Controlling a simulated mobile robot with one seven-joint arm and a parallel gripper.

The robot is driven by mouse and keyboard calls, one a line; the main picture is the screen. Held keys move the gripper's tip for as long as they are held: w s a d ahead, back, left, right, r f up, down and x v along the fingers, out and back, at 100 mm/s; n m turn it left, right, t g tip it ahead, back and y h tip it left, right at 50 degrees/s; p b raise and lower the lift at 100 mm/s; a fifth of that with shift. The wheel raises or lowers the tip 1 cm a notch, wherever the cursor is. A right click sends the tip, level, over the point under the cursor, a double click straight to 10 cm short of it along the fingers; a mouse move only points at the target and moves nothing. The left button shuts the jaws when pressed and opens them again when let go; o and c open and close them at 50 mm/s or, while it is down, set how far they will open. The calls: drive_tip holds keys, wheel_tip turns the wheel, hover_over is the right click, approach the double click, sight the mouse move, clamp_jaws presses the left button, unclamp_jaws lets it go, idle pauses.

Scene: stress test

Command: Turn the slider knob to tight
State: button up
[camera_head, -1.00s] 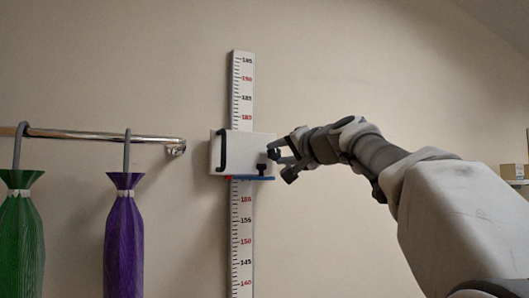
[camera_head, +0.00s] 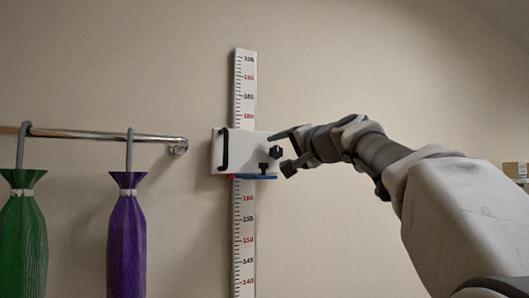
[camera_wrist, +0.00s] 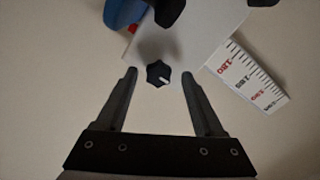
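The slider (camera_head: 244,152) is a white box with a black handle, mounted on the vertical measuring scale (camera_head: 246,95). Its dark lobed knob (camera_head: 276,152) is at the right side. The knob shows in the wrist view (camera_wrist: 158,74) with a white mark on its face, toward the lower right. My gripper (camera_head: 283,154) is open at the slider's right side. In the wrist view my gripper (camera_wrist: 160,72) has one finger on each side of the knob, with gaps on both sides. Any tight label is not readable.
A second dark knob (camera_head: 263,167) sits low on the slider's front, above a blue plate (camera_head: 256,177). A box (camera_head: 514,170) is at the far right.

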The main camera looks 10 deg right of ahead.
drive_tip(key=b+v, duration=0.4)
drive_tip(key=v, duration=1.3)
drive_tip(key=shift+s+b, duration=0.2)
drive_tip(key=shift+b, duration=0.15)
drive_tip(key=s+a+f+n+g+h, duration=0.2)
drive_tip(key=s+f, duration=0.4)
drive_tip(key=f, duration=1)
drive_tip(key=s+a+f+n+g+h, duration=0.1)
drive_tip(key=s+f+n+g, duration=0.2)
drive_tip(key=f, duration=1.3)
drive_tip(key=s+a+f+n+g+h, duration=0.2)
drive_tip(key=s+f+g, duration=0.4)
drive_tip(key=f, duration=1)
drive_tip(key=s+n, duration=0.1)
drive_tip(key=s, duration=0.2)
drive_tip(key=shift+a+f+n+g+h, duration=0.2)
drive_tip(key=shift+a+n+g+h, duration=0.1)
drive_tip(key=shift+a, duration=0.1)
